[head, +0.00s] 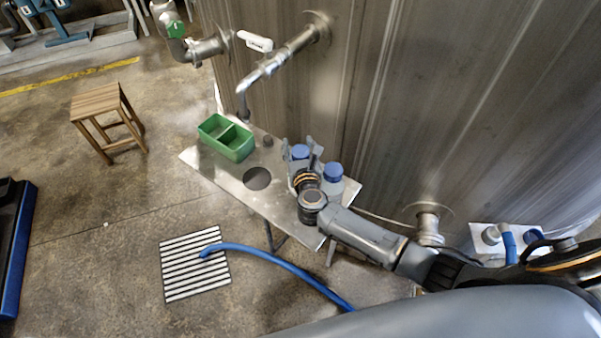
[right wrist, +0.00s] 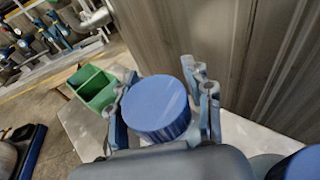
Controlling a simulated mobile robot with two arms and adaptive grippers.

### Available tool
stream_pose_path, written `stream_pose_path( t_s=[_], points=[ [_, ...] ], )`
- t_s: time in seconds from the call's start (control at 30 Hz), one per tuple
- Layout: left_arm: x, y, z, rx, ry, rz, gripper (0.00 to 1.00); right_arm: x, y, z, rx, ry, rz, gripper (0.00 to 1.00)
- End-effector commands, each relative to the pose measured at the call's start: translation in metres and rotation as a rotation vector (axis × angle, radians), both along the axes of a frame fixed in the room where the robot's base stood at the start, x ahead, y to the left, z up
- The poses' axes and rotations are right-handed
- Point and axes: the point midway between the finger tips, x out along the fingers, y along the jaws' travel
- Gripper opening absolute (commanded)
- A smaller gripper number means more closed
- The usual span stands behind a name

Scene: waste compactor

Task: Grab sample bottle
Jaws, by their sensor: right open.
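A sample bottle with a blue cap (head: 300,152) stands on the metal shelf (head: 205,165) by the tank. My right gripper (head: 299,146) is open, with one finger on each side of this bottle. In the right wrist view the blue cap (right wrist: 155,104) fills the space between the two fingers; I cannot tell whether they touch it. The bottle's body is mostly hidden by the gripper. A second blue-capped bottle (head: 333,174) stands just to the right of the gripper, and its cap (right wrist: 301,164) shows at the lower right of the right wrist view. My left gripper is not in view.
A green two-compartment box (head: 238,147) sits on the shelf's left part, beside a round hole (head: 257,179). A tap pipe (head: 265,74) sticks out of the tank wall (head: 460,100) above. A blue hose (head: 285,264) runs to a floor grate (head: 180,280).

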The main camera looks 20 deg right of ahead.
Motion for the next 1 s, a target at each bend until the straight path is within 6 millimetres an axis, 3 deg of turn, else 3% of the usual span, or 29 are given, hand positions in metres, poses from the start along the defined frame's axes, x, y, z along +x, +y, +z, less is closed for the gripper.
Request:
stream_pose_path(
  t_s=[0.13,0.37,0.4,1.0],
  points=[
    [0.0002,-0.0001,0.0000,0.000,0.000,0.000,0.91,-0.0004,0.0003,-0.0001,0.000,0.000,0.000,0.49],
    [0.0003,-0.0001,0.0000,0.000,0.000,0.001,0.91,-0.0005,0.0002,-0.0001,0.000,0.000,0.000,0.02],
    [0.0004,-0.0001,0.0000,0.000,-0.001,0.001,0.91,-0.0005,0.0002,-0.0001,0.000,0.000,0.000,0.00],
    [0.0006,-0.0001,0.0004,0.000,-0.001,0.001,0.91,0.0000,0.0004,0.0023,0.000,-0.003,0.000,0.00]
  ],
)
